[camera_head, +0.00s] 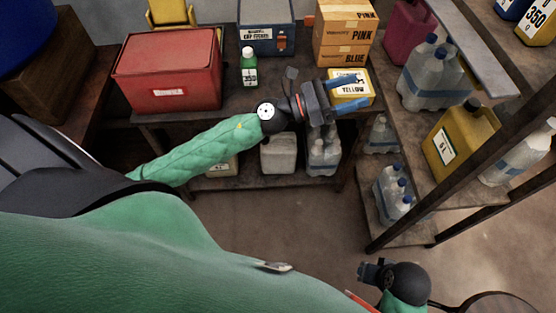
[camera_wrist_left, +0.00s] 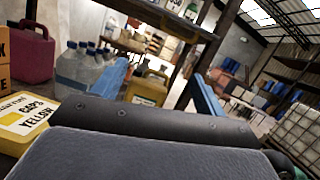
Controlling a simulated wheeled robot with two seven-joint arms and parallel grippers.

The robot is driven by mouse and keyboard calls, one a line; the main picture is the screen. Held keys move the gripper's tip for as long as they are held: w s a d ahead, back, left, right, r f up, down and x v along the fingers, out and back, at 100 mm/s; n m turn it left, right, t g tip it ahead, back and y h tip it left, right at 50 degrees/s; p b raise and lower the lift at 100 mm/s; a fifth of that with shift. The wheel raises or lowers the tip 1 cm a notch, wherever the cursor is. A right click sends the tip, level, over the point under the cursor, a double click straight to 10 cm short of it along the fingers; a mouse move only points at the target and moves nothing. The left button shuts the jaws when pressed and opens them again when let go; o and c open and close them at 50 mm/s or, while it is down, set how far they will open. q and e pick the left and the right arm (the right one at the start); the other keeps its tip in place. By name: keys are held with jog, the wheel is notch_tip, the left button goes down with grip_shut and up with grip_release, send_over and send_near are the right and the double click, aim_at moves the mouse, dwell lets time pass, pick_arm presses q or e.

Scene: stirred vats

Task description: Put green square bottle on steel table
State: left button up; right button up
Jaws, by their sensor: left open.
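A small green square bottle (camera_head: 249,68) with a white cap and a white label stands upright on a dark, worn table (camera_head: 222,112), between a red box and a blue box. My left gripper (camera_head: 350,94) is open and empty, well to the right of the bottle, over or in front of a yellow box. Its two blue fingers stand apart in the left wrist view (camera_wrist_left: 158,90), with nothing held between them. The bottle is out of the left wrist view. My right gripper (camera_head: 372,272) is low at the right; its jaws are too small to judge. I cannot tell which surface is the steel table.
A red box (camera_head: 170,70), a blue box (camera_head: 267,25), cardboard boxes (camera_head: 343,35) and a yellow box (camera_head: 364,88) crowd the table. Bottle packs and a yellow canister (camera_head: 460,143) fill the rack at right, whose dark post (camera_head: 440,190) slants across. Floor in front is clear.

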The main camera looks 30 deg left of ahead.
pick_arm(q)
jog(key=a+f+n+t+y, duration=0.35)
jog(key=n+y, duration=0.35)
jog(key=n, duration=0.5)
jog(key=a+f+n+t+y, duration=0.2)
jog(key=a+n+t+y, duration=0.15)
jog(key=n+y, duration=0.55)
jog(key=s+a+f+n+g+y, duration=0.1)
jog(key=s+a+f+n+g, duration=0.15)
jog(key=f+n, duration=0.35)
jog(key=s+a+f+n+g+y, duration=0.1)
jog(key=s+f+n+g, duration=0.25)
jog(key=f+n, duration=0.3)
jog(key=s+d+f+n+g+h, duration=0.1)
jog(key=s+d+f+n+g, duration=0.1)
jog(key=s, duration=0.5)
jog(key=s+d+f+n+g+h, duration=0.1)
jog(key=s+d+f+n+g, duration=0.1)
jog(key=s+f+g, duration=0.3)
jog(key=s+d+f+n+g, duration=0.2)
jog(key=s+f+n+g, duration=0.2)
jog(key=s, duration=0.4)
jog(key=shift+s+d+f+n+g+h, duration=0.15)
jog(key=shift+s+f+n+g+h, duration=0.2)
jog(key=shift+f, duration=0.5)
